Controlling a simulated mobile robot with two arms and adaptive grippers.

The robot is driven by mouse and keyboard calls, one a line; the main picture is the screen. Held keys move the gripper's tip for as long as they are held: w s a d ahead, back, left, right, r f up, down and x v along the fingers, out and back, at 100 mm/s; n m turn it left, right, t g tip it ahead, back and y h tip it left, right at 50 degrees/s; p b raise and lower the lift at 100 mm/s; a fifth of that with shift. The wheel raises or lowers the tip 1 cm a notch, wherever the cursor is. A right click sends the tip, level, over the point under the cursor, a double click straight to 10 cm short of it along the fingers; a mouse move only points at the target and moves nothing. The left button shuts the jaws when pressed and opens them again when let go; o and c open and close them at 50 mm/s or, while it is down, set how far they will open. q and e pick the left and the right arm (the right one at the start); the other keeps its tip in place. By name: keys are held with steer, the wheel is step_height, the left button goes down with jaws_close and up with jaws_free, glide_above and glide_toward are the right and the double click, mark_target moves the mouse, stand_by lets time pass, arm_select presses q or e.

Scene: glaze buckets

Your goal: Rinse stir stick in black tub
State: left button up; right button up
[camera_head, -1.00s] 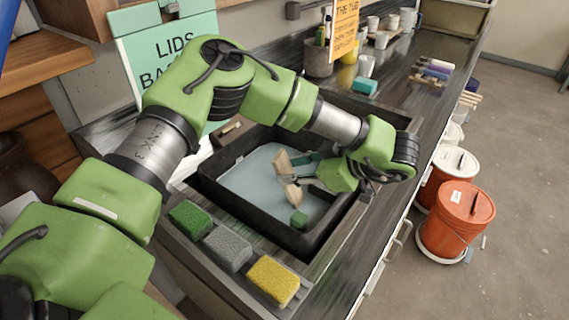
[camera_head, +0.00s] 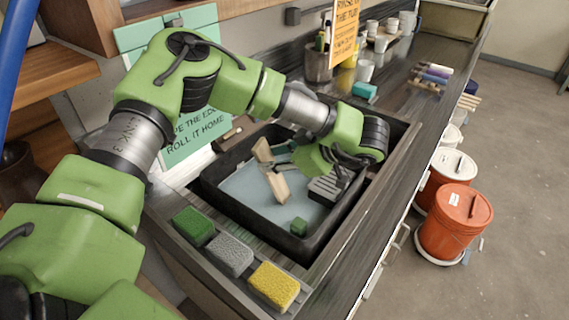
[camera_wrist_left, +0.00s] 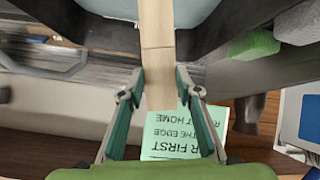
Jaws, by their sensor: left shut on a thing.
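The black tub (camera_head: 248,222) sits in the bench top and holds pale bluish liquid (camera_head: 240,188). My left gripper (camera_head: 273,168) is over the tub, shut on the pale wooden stir stick (camera_head: 278,187). The stick slants, its lower end at or close to the liquid; I cannot tell how deep it goes. In the left wrist view the stick (camera_wrist_left: 157,45) runs away between the teal fingers, and part of the tub shows dark and blurred behind it. My right gripper is not in view.
A small green block (camera_head: 298,227) lies in the tub's near corner. Green (camera_head: 194,226), grey (camera_head: 229,255) and yellow (camera_head: 273,286) sponges line the near ledge. A teal block (camera_head: 364,91) and an orange sign (camera_head: 345,30) stand beyond. Orange buckets (camera_head: 454,225) stand on the floor at right.

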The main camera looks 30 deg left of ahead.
arm_select(q)
steer(key=a+r+p, duration=0.1)
steer(key=r+p, duration=0.1)
steer(key=r, duration=0.2)
steer(key=s+a+r+p, duration=0.1)
steer(key=r+p, duration=0.2)
steer(key=r, duration=0.1)
steer(key=s+a+r+p, duration=0.1)
steer(key=r+p, duration=0.2)
steer(key=r, duration=0.1)
steer(key=shift+s+r, duration=0.2)
steer(key=shift+r, duration=0.05)
steer(key=shift+s+a+r+p, duration=0.1)
steer(key=shift+s+r+p, duration=0.1)
steer(key=shift+r+p, duration=0.3)
stand_by(0.4)
step_height(320, 180, up, 5)
steer(key=p, duration=0.3)
steer(key=shift+p, duration=0.3)
stand_by(0.4)
